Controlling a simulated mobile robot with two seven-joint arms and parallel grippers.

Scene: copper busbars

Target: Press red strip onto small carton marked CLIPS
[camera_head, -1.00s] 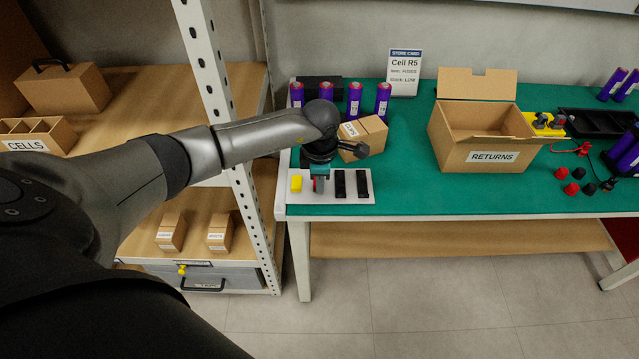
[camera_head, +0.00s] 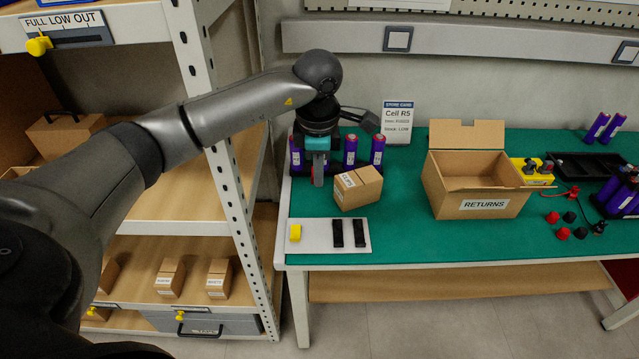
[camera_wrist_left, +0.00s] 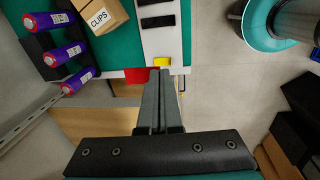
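The small carton marked CLIPS (camera_head: 362,192) stands on the green table in the head view, its label facing up and left. It also shows at the top of the left wrist view (camera_wrist_left: 97,14). My left gripper (camera_head: 318,178) is raised, to the left of the carton in the head view and apart from it. In the left wrist view its fingers (camera_wrist_left: 162,76) are close together, with the red strip (camera_wrist_left: 141,75) at their tips. The fingers hide part of the strip. My right gripper is not in view.
A white tray (camera_head: 316,236) at the table's front left holds a yellow piece (camera_head: 295,232) and two black strips. Purple cells (camera_head: 350,152) stand behind the carton. The open RETURNS box (camera_head: 478,206) is to the right. Green table is clear between carton and box.

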